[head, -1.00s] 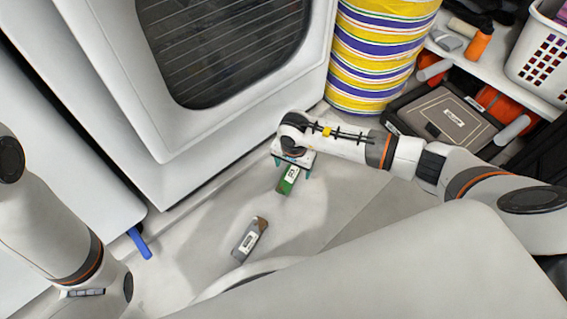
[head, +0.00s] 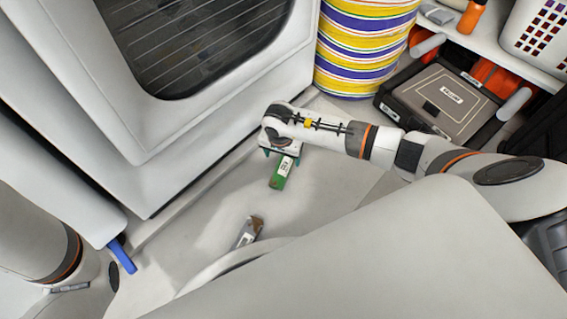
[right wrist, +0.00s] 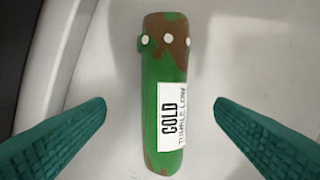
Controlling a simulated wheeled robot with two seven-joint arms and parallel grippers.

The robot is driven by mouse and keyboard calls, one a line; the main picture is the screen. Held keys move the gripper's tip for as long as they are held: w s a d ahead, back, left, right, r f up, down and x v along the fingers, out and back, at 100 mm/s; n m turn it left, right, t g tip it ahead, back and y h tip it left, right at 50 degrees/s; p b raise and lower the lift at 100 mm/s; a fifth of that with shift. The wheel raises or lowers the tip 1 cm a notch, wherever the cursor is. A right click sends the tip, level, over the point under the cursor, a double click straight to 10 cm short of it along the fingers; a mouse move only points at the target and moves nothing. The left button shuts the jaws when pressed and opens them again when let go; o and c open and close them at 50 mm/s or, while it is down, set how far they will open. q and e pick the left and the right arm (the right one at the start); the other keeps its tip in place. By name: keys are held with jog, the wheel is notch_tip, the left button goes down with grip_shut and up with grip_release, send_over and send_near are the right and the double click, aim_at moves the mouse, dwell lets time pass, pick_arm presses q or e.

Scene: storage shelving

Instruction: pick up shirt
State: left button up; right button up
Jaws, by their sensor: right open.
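A green-and-brown rolled cloth bundle (head: 277,182), which looks like a folded shirt, lies on the pale floor. It also shows in the right wrist view (right wrist: 163,80), with white buttons at one end and a white label reading "COLD TUMBLE LOW". My right gripper (head: 282,157) is just above it and hides its far end in the head view. The teal fingers (right wrist: 160,103) are open, one on each side of the bundle, with clear gaps. A second, grey-and-brown bundle (head: 249,232) with a white label lies nearer me. My left arm shows at lower left; its gripper does not.
A white appliance (head: 140,175) with a dark window stands at the left. A yellow-striped column (head: 365,60) stands behind the right gripper. A black case (head: 445,98) and a shelf with a white basket (head: 535,45) are at the right. A blue strip (head: 122,256) lies at left.

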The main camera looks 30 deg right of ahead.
aim_at(283, 162)
notch_tip(283, 162, down, 4)
jog(key=b, duration=0.3)
jog(key=shift+d+f, duration=0.15)
jog(key=shift+f, duration=0.05)
jog(key=shift+r, duration=0.1)
jog(key=shift+c, duration=0.6)
jog(key=c, duration=1)
